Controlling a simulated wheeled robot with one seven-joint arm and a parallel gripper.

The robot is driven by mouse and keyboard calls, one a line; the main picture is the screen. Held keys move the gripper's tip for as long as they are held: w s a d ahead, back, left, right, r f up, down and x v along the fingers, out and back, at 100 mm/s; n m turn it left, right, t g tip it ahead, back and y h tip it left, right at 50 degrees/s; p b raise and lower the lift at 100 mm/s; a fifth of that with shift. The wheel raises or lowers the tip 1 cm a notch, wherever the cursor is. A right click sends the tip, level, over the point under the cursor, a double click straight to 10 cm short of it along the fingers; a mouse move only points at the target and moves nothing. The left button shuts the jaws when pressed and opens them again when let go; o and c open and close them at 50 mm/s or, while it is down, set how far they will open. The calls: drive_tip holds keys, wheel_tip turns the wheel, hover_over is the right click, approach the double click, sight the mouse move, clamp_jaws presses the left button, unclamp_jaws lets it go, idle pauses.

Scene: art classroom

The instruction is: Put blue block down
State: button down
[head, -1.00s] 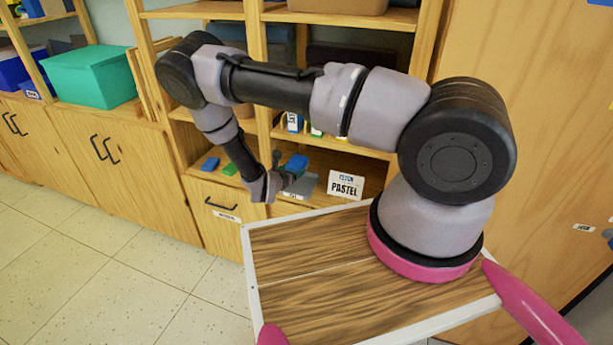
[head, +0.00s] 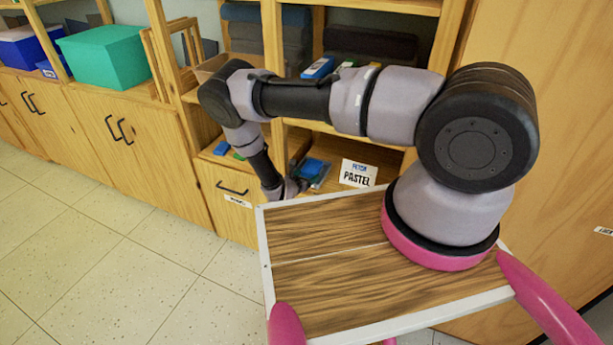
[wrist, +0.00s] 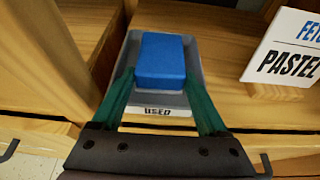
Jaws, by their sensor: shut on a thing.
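The blue block (wrist: 161,58) is between the green fingers of my gripper (wrist: 160,76) in the wrist view, with my gripper shut on it. The block is over a grey tray (wrist: 194,62) whose front label reads "USED". I cannot tell whether the block's underside touches the tray floor. In the head view the blue block (head: 313,168) shows beside my gripper (head: 303,181), at the low shelf; the fingers are too small there to make out.
A "PASTEL" sign (wrist: 290,50) stands right of the tray; it also shows in the head view (head: 358,173). Another blue block (head: 222,148) and a green one (head: 239,156) lie left on the same shelf. A wooden upright (wrist: 45,50) is close on the left.

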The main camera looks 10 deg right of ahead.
drive_tip(key=shift+f, duration=0.15)
unclamp_jaws()
drive_tip(key=shift+s+a+r, duration=0.1)
drive_tip(key=shift+r, duration=0.15)
drive_tip(key=v, duration=1.1)
drive_tip(key=shift+s+a, duration=0.2)
drive_tip(key=shift+s, duration=0.15)
